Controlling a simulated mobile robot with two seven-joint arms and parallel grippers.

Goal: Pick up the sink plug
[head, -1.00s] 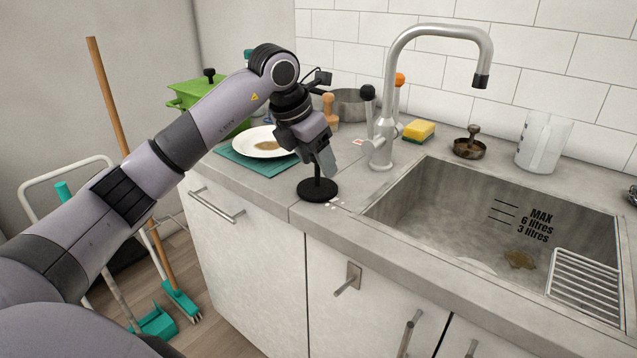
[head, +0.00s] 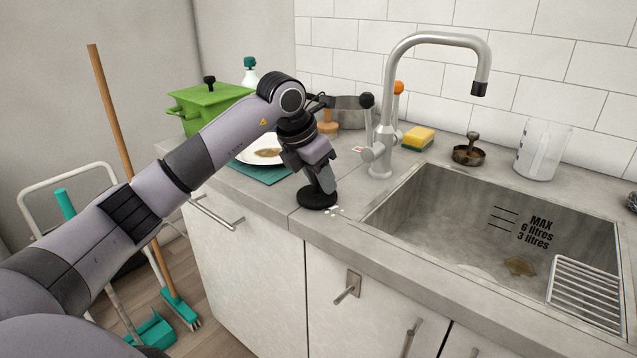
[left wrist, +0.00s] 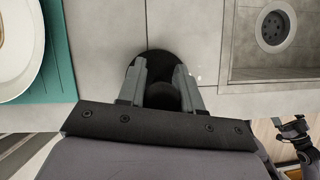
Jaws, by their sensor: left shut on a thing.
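The sink plug (head: 317,197) is a black round disc with an upright knob. It sits on the grey counter near the front edge, left of the sink. My left gripper (head: 323,180) points down over it, shut on its knob. In the left wrist view the disc (left wrist: 153,62) shows beyond the fingers, with the dark knob between the two grey fingers (left wrist: 163,82). The disc appears to rest on the counter. What looks like my right gripper (left wrist: 297,133) shows small at the lower right of the left wrist view; its jaws are unclear.
The sink basin (head: 440,215) lies to the right, with a tall tap (head: 382,130) behind it. A plate (head: 262,163) on a teal mat (head: 262,176) is left of the plug. A sponge (head: 418,138), brown strainer (head: 468,155) and clear jug (head: 543,150) stand at the back.

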